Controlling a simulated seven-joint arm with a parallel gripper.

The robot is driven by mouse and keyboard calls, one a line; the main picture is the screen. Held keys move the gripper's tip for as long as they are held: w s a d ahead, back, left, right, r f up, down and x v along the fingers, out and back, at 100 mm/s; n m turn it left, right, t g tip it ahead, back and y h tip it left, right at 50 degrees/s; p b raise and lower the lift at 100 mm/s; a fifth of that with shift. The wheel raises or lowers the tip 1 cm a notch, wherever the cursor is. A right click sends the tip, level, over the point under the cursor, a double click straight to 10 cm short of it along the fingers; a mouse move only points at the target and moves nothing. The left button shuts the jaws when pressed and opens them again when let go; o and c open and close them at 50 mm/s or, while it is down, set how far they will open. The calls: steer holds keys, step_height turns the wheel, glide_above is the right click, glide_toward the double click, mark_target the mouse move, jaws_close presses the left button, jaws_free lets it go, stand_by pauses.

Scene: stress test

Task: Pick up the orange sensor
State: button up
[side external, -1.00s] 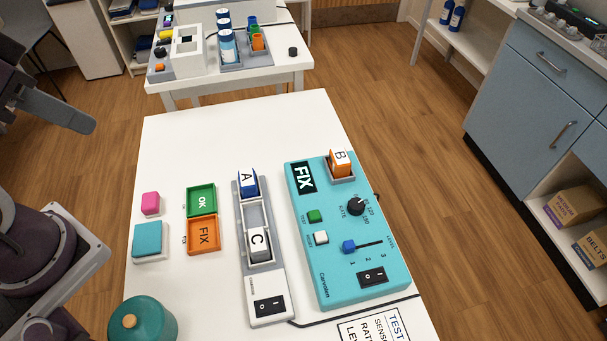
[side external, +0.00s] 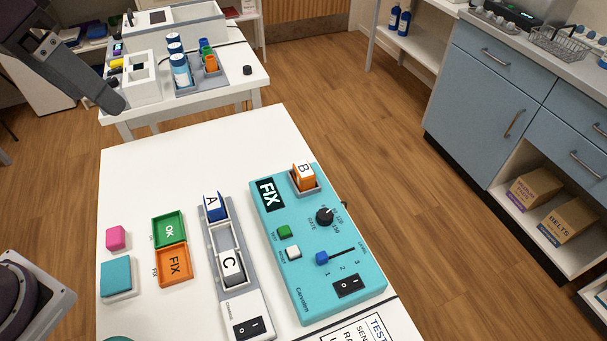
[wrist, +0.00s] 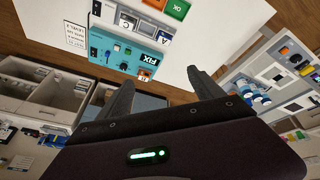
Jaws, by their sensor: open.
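The orange sensor (side external: 303,177), marked B on its white face, stands in a grey socket at the far end of the teal FIX device (side external: 345,255). It also shows small in the wrist view (wrist: 145,74), just beyond my gripper. My gripper (wrist: 160,78) is open and empty, its two dark fingers spread apart, well away from the sensor.
A grey holder (side external: 238,270) with blue block A (side external: 214,206) and block C (side external: 231,265) lies left of the device. Green OK (side external: 169,229) and orange FIX (side external: 174,265) trays, a pink block (side external: 116,238) and a teal block (side external: 117,277) are further left. A second table (side external: 250,85) stands behind.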

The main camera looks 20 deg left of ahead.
steer(key=w+d+f+m+g, duration=0.1)
steer(key=w+d+f, duration=0.1)
steer(key=w, duration=0.4)
steer(key=w+d+f+m+g, duration=0.1)
steer(key=w+d, duration=0.2)
steer(key=w, duration=0.3)
steer(key=m+g+y, duration=0.1)
steer(key=m+g, duration=0.1)
steer(key=m, duration=0.3)
glide_toward(304, 168)
steer(key=a, duration=0.1)
steer(key=shift+m+y, duration=0.3)
steer(key=shift+y, duration=0.1)
steer(key=f, duration=0.3)
steer(key=d+f, duration=0.1)
steer(key=f, duration=0.5)
steer(key=shift+s+d+f, duration=0.15)
steer(key=shift+s+d, duration=0.05)
steer(key=shift+d, duration=0.15)
steer(key=shift+f, duration=0.5)
steer(key=shift+c, duration=0.5)
jaws_close()
step_height(304, 168, up, 10)
steer(key=shift+a+r, duration=0.1)
